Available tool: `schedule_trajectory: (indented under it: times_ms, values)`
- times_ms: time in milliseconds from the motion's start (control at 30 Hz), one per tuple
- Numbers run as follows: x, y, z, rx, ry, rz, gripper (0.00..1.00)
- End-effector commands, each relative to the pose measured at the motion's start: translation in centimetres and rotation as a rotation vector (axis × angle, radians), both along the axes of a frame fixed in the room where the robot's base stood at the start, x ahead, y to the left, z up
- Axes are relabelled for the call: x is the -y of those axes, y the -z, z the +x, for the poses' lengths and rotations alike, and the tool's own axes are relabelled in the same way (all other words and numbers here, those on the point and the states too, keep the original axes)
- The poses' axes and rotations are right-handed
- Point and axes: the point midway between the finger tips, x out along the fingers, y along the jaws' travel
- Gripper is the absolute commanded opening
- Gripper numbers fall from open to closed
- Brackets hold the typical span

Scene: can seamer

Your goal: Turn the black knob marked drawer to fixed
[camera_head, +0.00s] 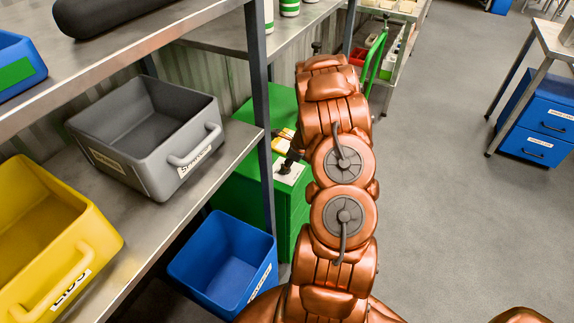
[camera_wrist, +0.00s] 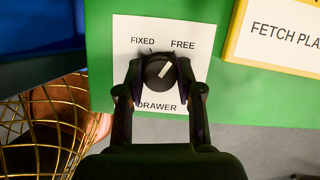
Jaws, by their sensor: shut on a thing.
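The black knob (camera_wrist: 157,74) sits on a white plate (camera_wrist: 126,60) marked FIXED at upper left, FREE at upper right and DRAWER below. The knob's white pointer line tilts up and right, toward FREE. My gripper (camera_wrist: 160,78) has its two black fingers on either side of the knob and is shut on it. In the head view, the white plate (camera_head: 289,174) is on the green cabinet (camera_head: 246,185), and my copper arm reaches down to it, partly hiding the cabinet. The knob itself is too small to make out there.
A yellow panel lettered FETCH PLA... (camera_wrist: 280,40) lies right of the plate. A gold wire basket (camera_wrist: 45,130) is at lower left. Shelves with a grey bin (camera_head: 150,135) and a yellow bin (camera_head: 50,240) stand left; a blue bin (camera_head: 222,262) sits below.

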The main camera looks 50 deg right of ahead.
Motion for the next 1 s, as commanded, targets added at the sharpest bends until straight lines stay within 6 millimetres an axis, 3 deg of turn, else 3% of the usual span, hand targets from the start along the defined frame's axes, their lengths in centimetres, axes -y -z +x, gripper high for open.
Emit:
schedule_trajectory:
  times_ms: [233, 667, 1000]
  values:
    - [-0.02, 0.0, -0.01, 0.0, 0.0, 0.001, 0.01]
    - [0.13, -0.08, 0.15, 0.002, -0.101, -0.002, 0.01]
    - [0.21, 0.18, 0.22, 0.001, -0.385, -0.001, 0.01]
